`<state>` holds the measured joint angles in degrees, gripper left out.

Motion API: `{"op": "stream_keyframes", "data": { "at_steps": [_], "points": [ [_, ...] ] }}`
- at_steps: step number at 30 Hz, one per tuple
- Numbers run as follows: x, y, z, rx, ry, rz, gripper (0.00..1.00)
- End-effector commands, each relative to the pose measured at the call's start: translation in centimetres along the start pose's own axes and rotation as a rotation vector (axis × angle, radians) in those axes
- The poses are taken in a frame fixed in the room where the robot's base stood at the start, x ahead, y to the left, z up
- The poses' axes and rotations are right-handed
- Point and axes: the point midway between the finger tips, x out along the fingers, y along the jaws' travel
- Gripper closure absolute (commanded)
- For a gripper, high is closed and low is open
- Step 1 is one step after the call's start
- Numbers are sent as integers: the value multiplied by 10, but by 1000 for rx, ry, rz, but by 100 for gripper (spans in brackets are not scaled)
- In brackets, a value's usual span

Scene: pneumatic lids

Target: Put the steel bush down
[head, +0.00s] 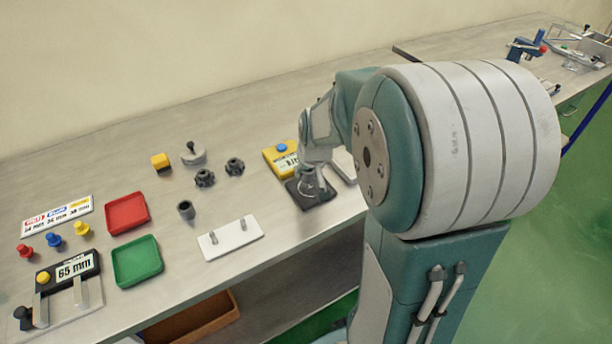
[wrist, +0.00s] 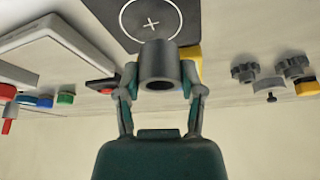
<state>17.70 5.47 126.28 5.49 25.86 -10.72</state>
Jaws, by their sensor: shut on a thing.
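In the wrist view my gripper (wrist: 160,88) is shut on the grey hollow steel bush (wrist: 158,60), with one finger on each side. A dark pad (wrist: 122,12) with a white circle and cross lies beyond the bush there. In the head view my gripper (head: 311,188) is low over this dark pad (head: 320,201). My wrist and fingers mostly hide the bush in that view. I cannot tell whether the bush touches the pad. A similar grey hollow cylinder (head: 186,210) stands on the bench, left of the white plate.
A yellow device (head: 271,155) with a blue button stands behind the pad. A white plate (head: 225,243) with two pins lies left of it. The bench's front edge is close to the pad.

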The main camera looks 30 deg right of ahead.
Motion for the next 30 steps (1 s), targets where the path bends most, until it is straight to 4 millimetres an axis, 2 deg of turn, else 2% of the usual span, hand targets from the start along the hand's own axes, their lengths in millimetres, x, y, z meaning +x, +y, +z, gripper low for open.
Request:
{"op": "stream_keyframes", "data": {
  "at_steps": [3, 6, 17, 18, 20, 30],
  "points": [
    [19, 2, 6, 3, -6, -1, 100],
    [29, 3, 10, 2, -3, -1, 100],
    [32, 0, 12, 1, -1, 0, 100],
    [33, 0, 12, 1, -1, 0, 41],
    [33, 1, 12, 1, -1, 0, 15],
    [33, 1, 12, 1, -1, 0, 15]
  ]
}}
